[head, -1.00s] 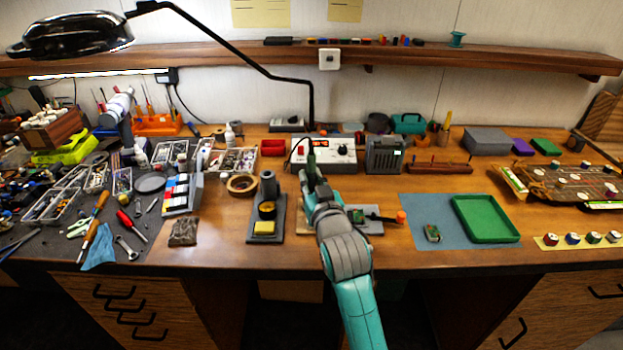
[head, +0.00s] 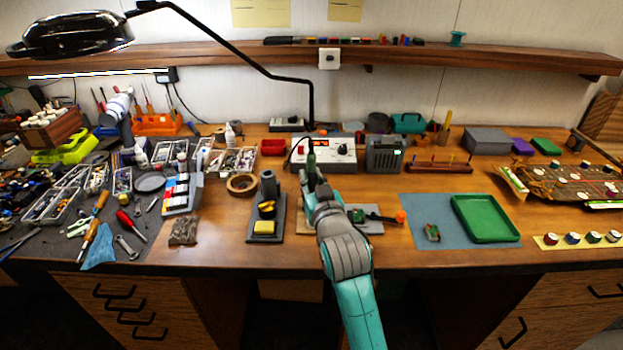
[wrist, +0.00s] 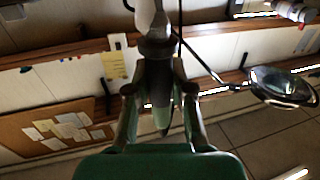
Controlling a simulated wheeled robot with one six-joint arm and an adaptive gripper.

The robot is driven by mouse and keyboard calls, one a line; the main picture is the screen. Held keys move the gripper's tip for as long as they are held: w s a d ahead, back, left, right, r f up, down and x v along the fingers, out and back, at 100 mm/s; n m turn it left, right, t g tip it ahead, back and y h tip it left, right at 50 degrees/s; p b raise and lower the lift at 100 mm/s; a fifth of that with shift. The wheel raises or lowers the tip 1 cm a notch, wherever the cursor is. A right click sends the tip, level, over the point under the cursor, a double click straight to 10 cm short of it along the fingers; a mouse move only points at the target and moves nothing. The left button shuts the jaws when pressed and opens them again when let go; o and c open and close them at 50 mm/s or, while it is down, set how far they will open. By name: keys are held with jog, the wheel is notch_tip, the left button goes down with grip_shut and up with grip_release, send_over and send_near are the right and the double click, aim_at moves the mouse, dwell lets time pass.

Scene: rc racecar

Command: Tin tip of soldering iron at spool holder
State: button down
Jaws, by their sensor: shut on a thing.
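My gripper (head: 316,190) is shut on the soldering iron (head: 311,160), whose dark green handle rises from the jaws in the head view. It stands over the middle of the bench, in front of the white soldering station (head: 333,154). In the wrist view, my gripper (wrist: 160,95) has both fingers around the iron (wrist: 162,115). The tip's end and any contact it makes cannot be made out. The iron stand (head: 268,190) with a yellow sponge (head: 264,227) is to the left of my gripper. I cannot pick out the spool holder with certainty.
A blue mat (head: 412,230) holds a green tray (head: 485,238). A tape roll (head: 242,184) and clutter are left.

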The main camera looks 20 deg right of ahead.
aim_at(313, 160)
jog(key=shift+r, duration=0.1)
jog(key=shift+r, duration=2.95)
